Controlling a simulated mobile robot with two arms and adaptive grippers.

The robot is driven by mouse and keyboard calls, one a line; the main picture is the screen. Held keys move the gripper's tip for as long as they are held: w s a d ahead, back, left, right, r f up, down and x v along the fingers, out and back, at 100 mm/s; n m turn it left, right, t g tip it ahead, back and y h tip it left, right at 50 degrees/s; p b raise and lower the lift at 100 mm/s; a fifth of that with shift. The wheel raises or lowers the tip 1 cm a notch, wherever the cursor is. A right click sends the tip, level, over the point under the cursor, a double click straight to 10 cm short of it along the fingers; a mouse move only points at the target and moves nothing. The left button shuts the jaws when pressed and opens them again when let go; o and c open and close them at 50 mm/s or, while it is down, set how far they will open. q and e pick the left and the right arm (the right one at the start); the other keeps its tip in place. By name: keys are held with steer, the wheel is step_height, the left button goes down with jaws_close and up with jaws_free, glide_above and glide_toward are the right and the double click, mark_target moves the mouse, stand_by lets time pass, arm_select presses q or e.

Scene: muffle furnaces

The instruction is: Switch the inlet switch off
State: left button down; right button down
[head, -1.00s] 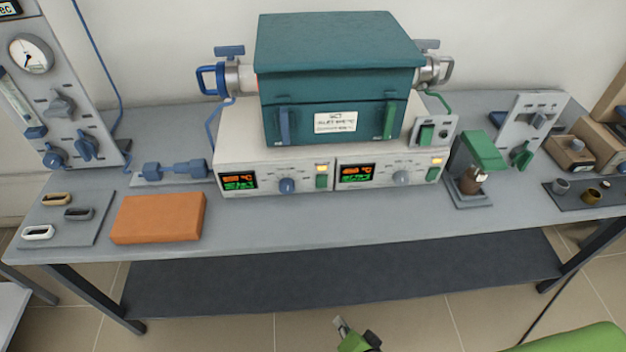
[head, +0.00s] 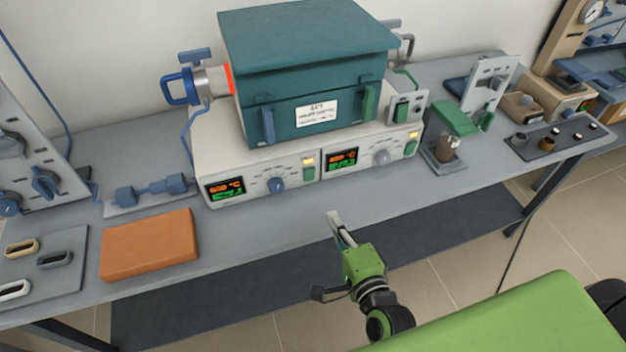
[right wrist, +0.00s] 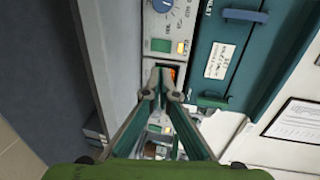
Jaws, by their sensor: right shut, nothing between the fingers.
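The teal furnace (head: 310,90) sits on a white control base (head: 240,195) with two panels. The left panel has a green switch (head: 309,174) under a lit yellow lamp (head: 307,161); the right panel has a green switch (head: 411,148) under another lit lamp. I cannot read which is the inlet switch. My right gripper (head: 336,219) is shut and empty, in front of the base and apart from it. In the right wrist view its fingertips (right wrist: 162,88) overlap the right panel's display, with the left panel's green switch (right wrist: 160,45) just beyond. My left gripper is out of view.
An orange block (head: 150,245) lies on the grey bench (head: 250,240) at the left. A green-topped device (head: 455,117) stands right of the base. A small box with a green switch (head: 401,109) is beside the furnace. The bench front strip before the base is clear.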

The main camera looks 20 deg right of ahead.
mark_target(310, 173)
steer(key=w, duration=0.4)
steer(key=w+f+p, duration=0.1)
steer(key=w, duration=0.8)
steer(key=shift+w+a+f+p, duration=0.25)
steer(key=shift+w+a+p, duration=0.05)
steer(key=shift+w, duration=0.1)
